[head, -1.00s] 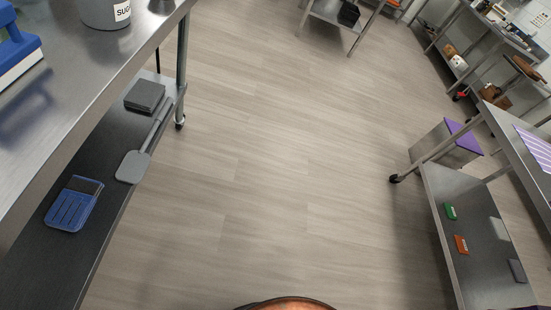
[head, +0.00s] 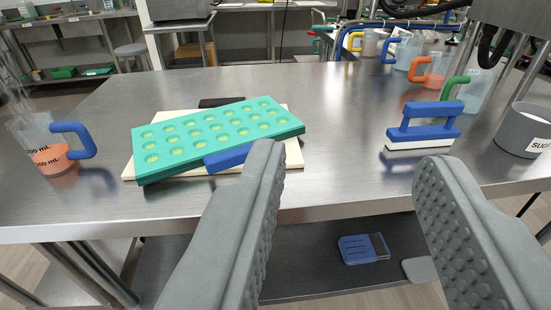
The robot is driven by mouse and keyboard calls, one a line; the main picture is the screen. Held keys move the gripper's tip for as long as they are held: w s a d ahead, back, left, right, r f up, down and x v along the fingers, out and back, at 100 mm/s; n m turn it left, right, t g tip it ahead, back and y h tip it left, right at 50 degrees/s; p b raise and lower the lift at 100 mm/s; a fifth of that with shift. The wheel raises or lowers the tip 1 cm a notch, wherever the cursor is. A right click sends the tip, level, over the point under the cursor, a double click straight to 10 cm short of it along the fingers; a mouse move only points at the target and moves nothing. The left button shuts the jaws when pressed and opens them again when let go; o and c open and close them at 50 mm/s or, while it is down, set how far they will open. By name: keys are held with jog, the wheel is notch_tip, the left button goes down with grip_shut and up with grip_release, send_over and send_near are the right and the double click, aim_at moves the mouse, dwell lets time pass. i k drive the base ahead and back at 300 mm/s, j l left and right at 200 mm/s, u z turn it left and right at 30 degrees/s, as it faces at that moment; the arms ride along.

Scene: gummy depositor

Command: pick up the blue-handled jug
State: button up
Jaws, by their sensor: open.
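A clear jug with a blue handle (head: 82,141) stands at the left of the steel table. It holds some orange liquid low down, and its handle points right. Another blue-handled jug (head: 408,50) stands at the back right among other jugs. My gripper (head: 350,162) is open and empty in front of the table's front edge. Its two grey ribbed fingers are wide apart, well to the right of the left jug and nearer to me than the back jug.
A teal mould tray (head: 215,125) lies on a cream board (head: 293,153) mid-left. A blue-handled white tool (head: 423,126) and a grey sugar tub (head: 525,130) stand at right. Orange-, green- and yellow-handled jugs stand behind. The table's (head: 330,100) middle is clear.

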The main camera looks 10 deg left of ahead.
aim_at(44, 142)
jog(key=u, duration=1.35)
